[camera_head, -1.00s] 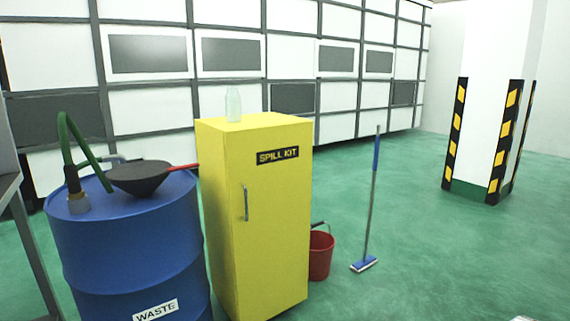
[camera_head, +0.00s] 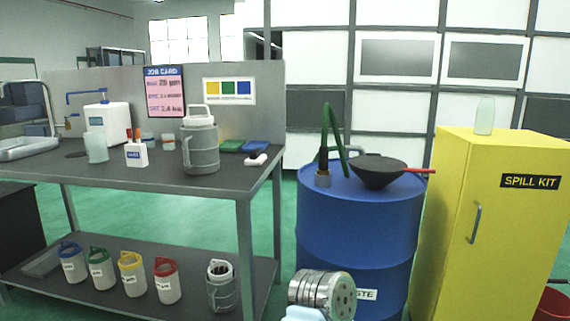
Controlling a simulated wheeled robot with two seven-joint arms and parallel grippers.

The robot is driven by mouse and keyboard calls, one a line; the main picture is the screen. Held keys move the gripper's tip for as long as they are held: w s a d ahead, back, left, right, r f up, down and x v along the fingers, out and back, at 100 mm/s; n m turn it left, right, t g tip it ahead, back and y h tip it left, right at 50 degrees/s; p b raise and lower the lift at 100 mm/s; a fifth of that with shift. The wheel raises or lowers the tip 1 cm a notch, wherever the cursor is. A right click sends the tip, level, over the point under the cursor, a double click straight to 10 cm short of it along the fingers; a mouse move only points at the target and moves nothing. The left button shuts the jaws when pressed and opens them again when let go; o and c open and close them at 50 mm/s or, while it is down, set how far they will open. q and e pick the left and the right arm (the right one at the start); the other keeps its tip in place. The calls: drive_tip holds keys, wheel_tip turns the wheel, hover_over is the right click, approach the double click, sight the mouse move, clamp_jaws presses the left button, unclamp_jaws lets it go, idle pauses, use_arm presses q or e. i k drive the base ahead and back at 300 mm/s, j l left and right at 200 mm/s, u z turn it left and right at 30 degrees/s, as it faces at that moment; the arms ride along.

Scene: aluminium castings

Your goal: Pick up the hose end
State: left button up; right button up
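A green hose (camera_head: 332,128) stands on top of the blue waste drum (camera_head: 360,225). A silvery, rounded part of my own arm shows at the bottom centre, in front of the drum. No fingers of either gripper are in view.
A grey workbench (camera_head: 120,182) with jugs and bottles stands on the left, with several coloured-lid containers on its lower shelf. A yellow spill kit cabinet (camera_head: 450,230) stands close to the drum's right. A red handle (camera_head: 420,170) sticks out beside the funnel.

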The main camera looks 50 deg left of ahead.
sight(322, 169)
drive_tip(key=u, duration=1.3)
